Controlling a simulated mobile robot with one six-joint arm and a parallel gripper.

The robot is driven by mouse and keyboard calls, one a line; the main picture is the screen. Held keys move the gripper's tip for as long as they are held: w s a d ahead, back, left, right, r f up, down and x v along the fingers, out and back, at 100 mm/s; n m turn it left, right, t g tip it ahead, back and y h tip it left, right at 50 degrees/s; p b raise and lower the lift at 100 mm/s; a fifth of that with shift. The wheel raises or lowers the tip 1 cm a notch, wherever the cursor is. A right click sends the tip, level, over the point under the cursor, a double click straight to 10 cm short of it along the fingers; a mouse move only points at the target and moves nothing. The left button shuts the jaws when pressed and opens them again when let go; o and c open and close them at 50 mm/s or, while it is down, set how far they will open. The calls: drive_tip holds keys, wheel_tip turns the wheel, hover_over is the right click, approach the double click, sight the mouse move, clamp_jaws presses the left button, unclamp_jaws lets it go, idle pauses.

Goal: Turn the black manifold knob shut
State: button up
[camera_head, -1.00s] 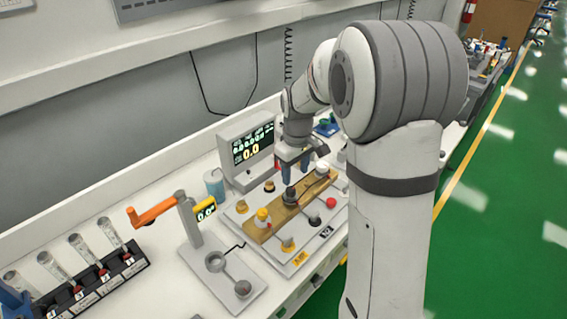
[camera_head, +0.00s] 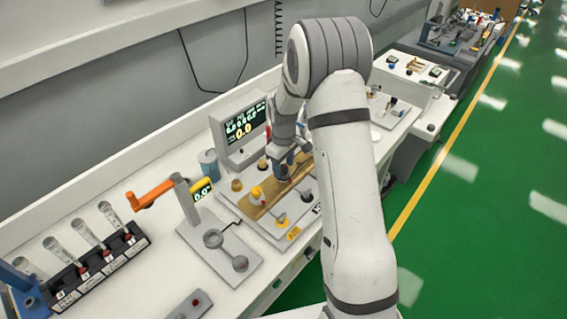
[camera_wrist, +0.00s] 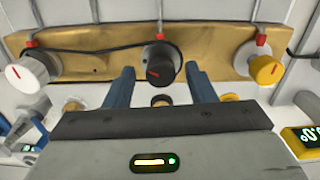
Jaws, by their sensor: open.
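The black manifold knob (camera_wrist: 158,62) with a red mark on its face sits in the middle of a brass-coloured manifold (camera_wrist: 100,66) in the wrist view. A white knob (camera_wrist: 27,73) is at its left and a yellow knob (camera_wrist: 265,70) at its right. My gripper (camera_wrist: 160,74) is open. Its two blue fingers stand apart, one to each side of the black knob, with gaps visible between fingers and knob. In the head view, my gripper (camera_head: 286,158) is over the manifold (camera_head: 262,209), and my arm hides its far end.
A monitor (camera_head: 239,128) stands behind the manifold board. A black cable (camera_wrist: 100,49) passes by the black knob.

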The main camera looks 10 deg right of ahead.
drive_tip(key=shift+c, duration=0.2)
drive_tip(key=c, duration=0.9)
drive_tip(key=shift+f+m, duration=0.1)
drive_tip(key=shift+m, duration=0.2)
drive_tip(key=shift+m+b, duration=0.8)
drive_tip(key=shift+b, duration=0.2)
drive_tip(key=m+b, duration=0.2)
drive_tip(key=m, duration=0.1)
drive_tip(key=shift+m, duration=0.3)
drive_tip(key=m+b, duration=0.1)
drive_tip(key=m, duration=0.2)
drive_tip(key=shift+b, duration=0.4)
drive_tip(key=shift+m+b, duration=0.55)
drive_tip(key=shift+m, duration=1.15)
